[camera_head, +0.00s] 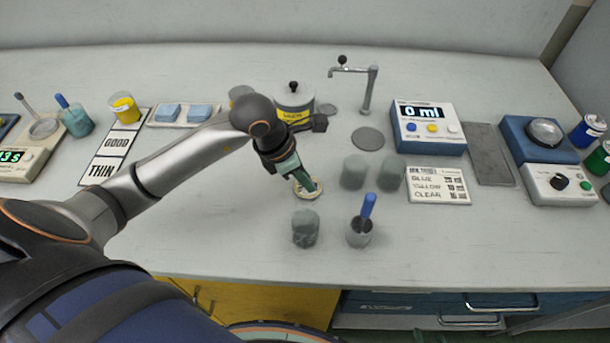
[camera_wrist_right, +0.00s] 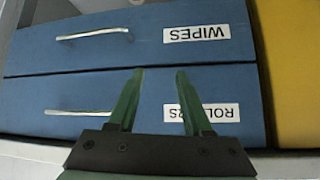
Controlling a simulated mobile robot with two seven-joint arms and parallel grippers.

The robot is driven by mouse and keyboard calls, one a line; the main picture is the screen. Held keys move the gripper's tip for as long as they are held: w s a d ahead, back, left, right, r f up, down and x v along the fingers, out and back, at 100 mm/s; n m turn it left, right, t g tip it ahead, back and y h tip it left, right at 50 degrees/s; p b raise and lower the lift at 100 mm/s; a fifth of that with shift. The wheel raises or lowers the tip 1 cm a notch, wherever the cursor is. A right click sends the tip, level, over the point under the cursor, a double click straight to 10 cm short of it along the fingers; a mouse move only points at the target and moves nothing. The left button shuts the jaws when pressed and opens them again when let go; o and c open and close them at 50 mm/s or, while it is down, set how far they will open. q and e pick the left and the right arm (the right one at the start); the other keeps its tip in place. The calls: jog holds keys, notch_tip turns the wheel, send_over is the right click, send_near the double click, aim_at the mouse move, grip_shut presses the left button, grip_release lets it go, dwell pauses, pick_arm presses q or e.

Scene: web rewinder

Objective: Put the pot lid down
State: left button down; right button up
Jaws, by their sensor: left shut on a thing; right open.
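The pot (camera_head: 294,112), pale with a yellow label, stands at the back centre. A grey lid with a black knob (camera_head: 293,87) appears to sit on top of it. My left gripper (camera_head: 307,186) is in front of the pot, pointing down, shut on a small cream round piece (camera_head: 313,196). The fingers cover part of this piece, and I cannot tell whether it touches the table. My right gripper (camera_wrist_right: 159,72) is open and empty in the right wrist view, facing blue drawers; the head view does not show it.
Grey-green cups (camera_head: 305,229) and a cup with a blue-handled tool (camera_head: 360,233) stand near the front. A tap (camera_head: 370,90) rises behind a grey disc (camera_head: 367,139). The wide front right of the table (camera_head: 480,245) is clear.

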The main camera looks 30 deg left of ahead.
pick_arm(q)
jog(key=shift+f, duration=0.1)
jog(key=shift+f, duration=0.15)
jog(key=c, duration=1.1)
grip_release()
jog(key=shift+c, duration=0.2)
jog(key=o, duration=0.3)
jog(key=shift+o, duration=0.2)
jog(key=shift+r, duration=0.3)
jog(key=shift+a+r, duration=0.1)
jog(key=shift+r, duration=0.25)
jog(key=v, duration=1.1)
jog(key=shift+s+p, duration=0.2)
jog(key=shift+p, duration=0.2)
jog(key=shift+r, duration=0.15)
